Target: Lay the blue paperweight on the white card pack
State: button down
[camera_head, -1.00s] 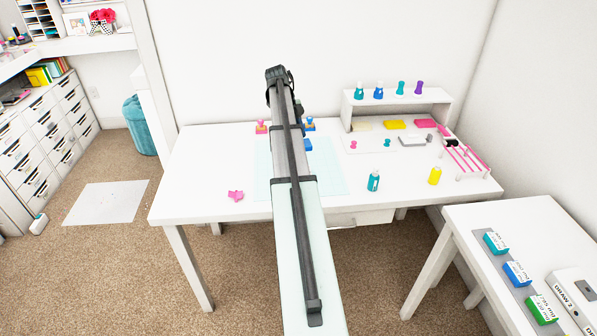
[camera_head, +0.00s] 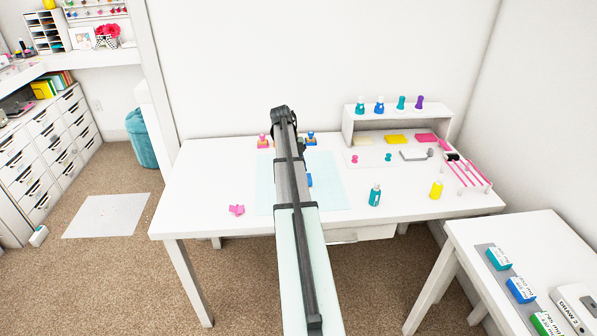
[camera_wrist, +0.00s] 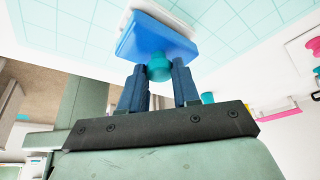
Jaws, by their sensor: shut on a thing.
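The blue paperweight (camera_wrist: 150,35) is a blue block with a round teal knob, and in the wrist view my gripper (camera_wrist: 159,76) is shut on that knob. A white block, seemingly the white card pack (camera_wrist: 178,20), shows just beyond the paperweight, mostly hidden by it. I cannot tell whether the two touch. In the head view a sliver of blue, seemingly the paperweight (camera_head: 309,180), shows beside my arm over the pale teal mat (camera_head: 330,190).
Pink crumpled paper (camera_head: 236,210) lies left of the mat. Stamps (camera_head: 263,141) sit behind the mat. A shelf (camera_head: 440,125) and a pink rack (camera_head: 468,172) stand at the back right.

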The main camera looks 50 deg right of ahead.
jog(key=shift+f, duration=0.55)
jog(key=c, duration=0.8)
grip_release()
jog(key=shift+f, duration=0.15)
jog(key=v, duration=1.2)
